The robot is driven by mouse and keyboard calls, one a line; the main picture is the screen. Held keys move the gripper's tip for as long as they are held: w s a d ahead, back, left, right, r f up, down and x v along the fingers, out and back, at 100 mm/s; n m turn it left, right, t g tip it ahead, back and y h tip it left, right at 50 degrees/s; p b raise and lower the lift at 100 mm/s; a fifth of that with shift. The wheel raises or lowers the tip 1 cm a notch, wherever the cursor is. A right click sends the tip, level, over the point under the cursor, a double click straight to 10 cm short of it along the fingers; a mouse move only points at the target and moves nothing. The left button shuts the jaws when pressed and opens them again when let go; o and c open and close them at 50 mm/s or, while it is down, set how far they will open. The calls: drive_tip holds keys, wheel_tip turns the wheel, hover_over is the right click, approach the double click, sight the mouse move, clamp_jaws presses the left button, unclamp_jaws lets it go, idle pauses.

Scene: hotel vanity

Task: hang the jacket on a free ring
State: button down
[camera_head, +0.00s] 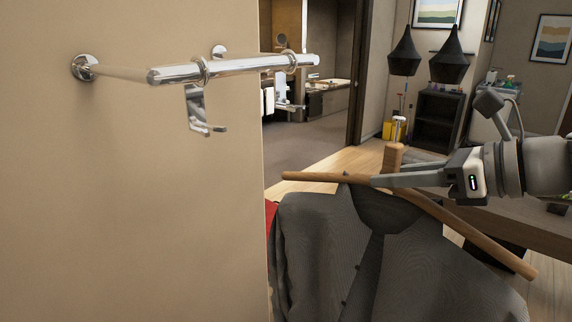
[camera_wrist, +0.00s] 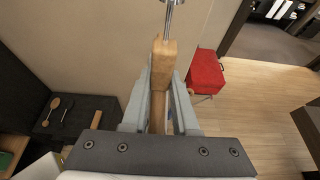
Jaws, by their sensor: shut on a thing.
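A dark grey jacket (camera_head: 330,240) hangs on a wooden hanger (camera_head: 470,237) at lower right in the head view. My gripper (camera_head: 382,181) is shut on the hanger's upper wooden part, which also shows between the fingers in the wrist view (camera_wrist: 164,55). The chrome rail (camera_head: 240,65) sticks out from the wall at upper left, with ring-like bands around it, one (camera_head: 200,71) near its left end and one (camera_head: 291,62) near its right end. A chrome hook piece (camera_head: 198,112) hangs below the left band. The jacket is right of and below the rail, apart from it. The wrist view hardly shows the jacket.
The beige wall (camera_head: 130,210) fills the left and ends beside the jacket. A red case (camera_wrist: 206,73) stands on the wooden floor near the wall. A dark surface (camera_wrist: 75,118) with wooden utensils lies at left in the wrist view. A dark shelf (camera_head: 438,120) stands farther back.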

sight(423, 206)
drive_tip(key=shift+s+d+p, duration=0.45)
drive_tip(key=shift+s+d, duration=1.25)
drive_tip(key=shift+d, duration=0.05)
drive_tip(key=shift+w+r, duration=0.1)
